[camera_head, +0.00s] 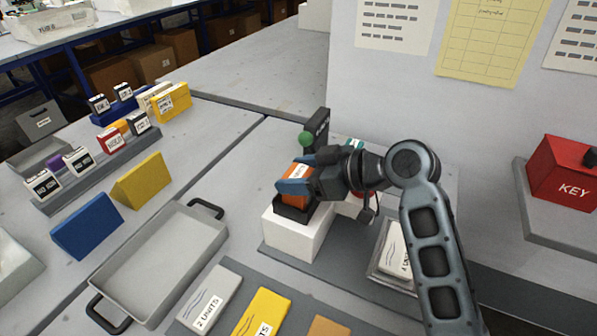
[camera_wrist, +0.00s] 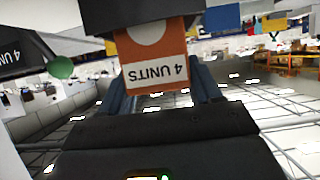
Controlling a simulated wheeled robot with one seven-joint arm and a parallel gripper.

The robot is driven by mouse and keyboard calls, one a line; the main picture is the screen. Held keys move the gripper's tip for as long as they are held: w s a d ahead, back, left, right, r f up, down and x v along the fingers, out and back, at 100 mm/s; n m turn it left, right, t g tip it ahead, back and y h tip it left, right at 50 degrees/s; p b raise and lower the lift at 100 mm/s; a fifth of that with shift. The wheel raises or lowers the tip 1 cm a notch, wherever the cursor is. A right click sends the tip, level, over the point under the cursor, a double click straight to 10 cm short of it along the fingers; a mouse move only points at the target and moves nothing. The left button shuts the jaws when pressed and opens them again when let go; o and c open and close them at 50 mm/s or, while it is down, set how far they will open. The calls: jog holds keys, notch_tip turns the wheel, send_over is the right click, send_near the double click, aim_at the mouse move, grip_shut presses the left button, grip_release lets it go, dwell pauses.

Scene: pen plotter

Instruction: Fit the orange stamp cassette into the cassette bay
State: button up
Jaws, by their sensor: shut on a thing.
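The orange stamp cassette (camera_head: 297,193) is between the blue fingers of my gripper (camera_head: 296,180), which is shut on it. It sits low over a black cassette bay (camera_head: 291,212) on top of a white block (camera_head: 287,233). Its lower end meets the bay rim in the picture; I cannot tell how deep it is. The wrist view is upside down and shows the cassette (camera_wrist: 154,55) with a white "4 UNITS" label, against a dark edge that looks like the bay (camera_wrist: 140,12).
A dark post with a green knob (camera_head: 305,139) stands right behind the bay. A card marked "4 U" (camera_head: 393,252) lies in a tray at the right. A grey tray (camera_head: 160,262) with black handles and a rack of stamps (camera_head: 100,165) are at the left.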

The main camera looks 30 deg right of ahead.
jog(key=shift+f, duration=0.2)
jog(key=o, duration=1.1)
jog(key=shift+r, duration=0.3)
jog(key=b+v, duration=0.1)
jog(key=v, duration=1.1)
jog(key=shift+f, duration=0.1)
